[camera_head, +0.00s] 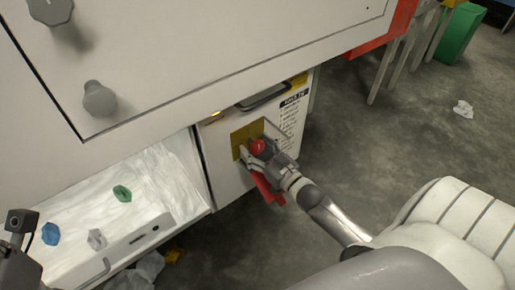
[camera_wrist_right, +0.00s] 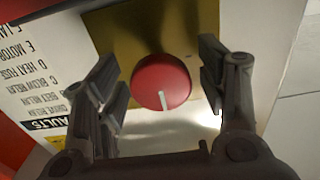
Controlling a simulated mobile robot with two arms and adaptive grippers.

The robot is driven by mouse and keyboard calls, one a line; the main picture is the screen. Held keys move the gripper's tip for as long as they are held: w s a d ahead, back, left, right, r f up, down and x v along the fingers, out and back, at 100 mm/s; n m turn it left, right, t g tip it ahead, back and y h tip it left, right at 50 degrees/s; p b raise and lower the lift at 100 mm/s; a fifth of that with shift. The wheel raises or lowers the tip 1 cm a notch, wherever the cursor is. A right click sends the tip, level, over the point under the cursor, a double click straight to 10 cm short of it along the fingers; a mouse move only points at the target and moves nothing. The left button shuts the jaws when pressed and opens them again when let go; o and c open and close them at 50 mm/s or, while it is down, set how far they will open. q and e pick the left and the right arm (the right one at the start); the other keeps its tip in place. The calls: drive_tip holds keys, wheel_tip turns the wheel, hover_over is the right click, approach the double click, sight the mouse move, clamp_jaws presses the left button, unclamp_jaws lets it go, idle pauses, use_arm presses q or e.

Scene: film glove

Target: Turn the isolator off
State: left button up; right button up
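The isolator is a round red knob (camera_wrist_right: 161,82) with a white mark, on a yellow plate (camera_wrist_right: 120,35). In the wrist view the mark points toward the bottom of the picture. In the head view the knob (camera_head: 257,147) and yellow plate (camera_head: 238,138) are on the front of a white cabinet. My right gripper (camera_wrist_right: 163,85) is open, with one dark finger on each side of the knob and narrow gaps showing. It also shows at the knob in the head view (camera_head: 256,154). My left gripper (camera_head: 20,228) is partly in view at the lower left edge; its fingers are unclear.
A printed fault list (camera_head: 292,112) is beside the plate, and a dark handle (camera_head: 264,96) is above it. A tray (camera_head: 165,170) at left holds green (camera_head: 122,193), blue (camera_head: 51,234) and grey (camera_head: 96,239) pieces.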

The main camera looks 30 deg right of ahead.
drive_tip(key=c, duration=0.9)
